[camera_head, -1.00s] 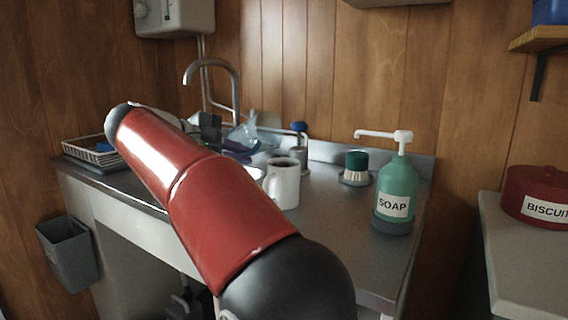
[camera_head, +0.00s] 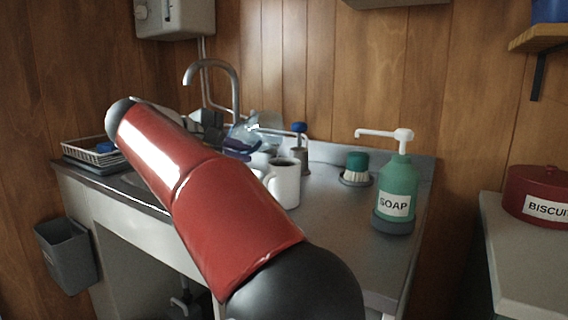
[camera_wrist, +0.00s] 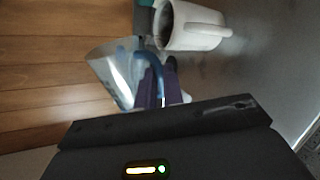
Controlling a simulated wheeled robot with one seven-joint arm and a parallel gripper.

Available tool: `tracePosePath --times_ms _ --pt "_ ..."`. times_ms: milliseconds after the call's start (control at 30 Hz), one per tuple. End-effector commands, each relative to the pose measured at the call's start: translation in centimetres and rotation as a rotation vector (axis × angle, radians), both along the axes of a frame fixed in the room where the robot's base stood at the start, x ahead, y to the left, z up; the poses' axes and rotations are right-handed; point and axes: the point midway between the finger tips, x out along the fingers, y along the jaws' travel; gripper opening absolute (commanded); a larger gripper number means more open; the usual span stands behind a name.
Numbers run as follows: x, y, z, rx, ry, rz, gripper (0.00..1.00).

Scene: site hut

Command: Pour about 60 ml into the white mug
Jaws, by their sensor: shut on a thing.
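The white mug (camera_head: 285,184) stands upright on the steel counter, with a dark inside; it also shows at the top of the wrist view (camera_wrist: 204,32). A clear jug (camera_wrist: 112,72) with a blue handle is in my gripper (camera_wrist: 158,82). The purple fingers are shut on the handle. In the head view the jug (camera_head: 252,132) is above the counter, behind and left of the mug, partly hidden by my arm. The jug's contents and exact tilt are hard to tell.
A green soap pump bottle (camera_head: 397,192) and a green-topped brush (camera_head: 356,168) stand right of the mug. A blue-topped bottle (camera_head: 300,150) is behind it. The tap (camera_head: 236,88) rises behind my arm. A dish rack (camera_head: 92,152) is at the left. The counter's front right is clear.

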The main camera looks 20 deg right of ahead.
Motion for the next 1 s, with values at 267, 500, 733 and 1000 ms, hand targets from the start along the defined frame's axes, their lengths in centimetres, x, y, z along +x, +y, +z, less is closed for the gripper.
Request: tracePosePath --times_ms 267,500,733,1000 --pt "-0.04 -0.02 0.06 0.007 -0.023 0.001 0.0" --pt "-0.11 -0.04 0.15 0.019 -0.048 0.002 0.0" --pt "-0.37 -0.15 0.31 0.03 -0.074 0.005 0.0" --pt "-0.61 -0.27 0.43 0.043 -0.103 0.006 0.0"
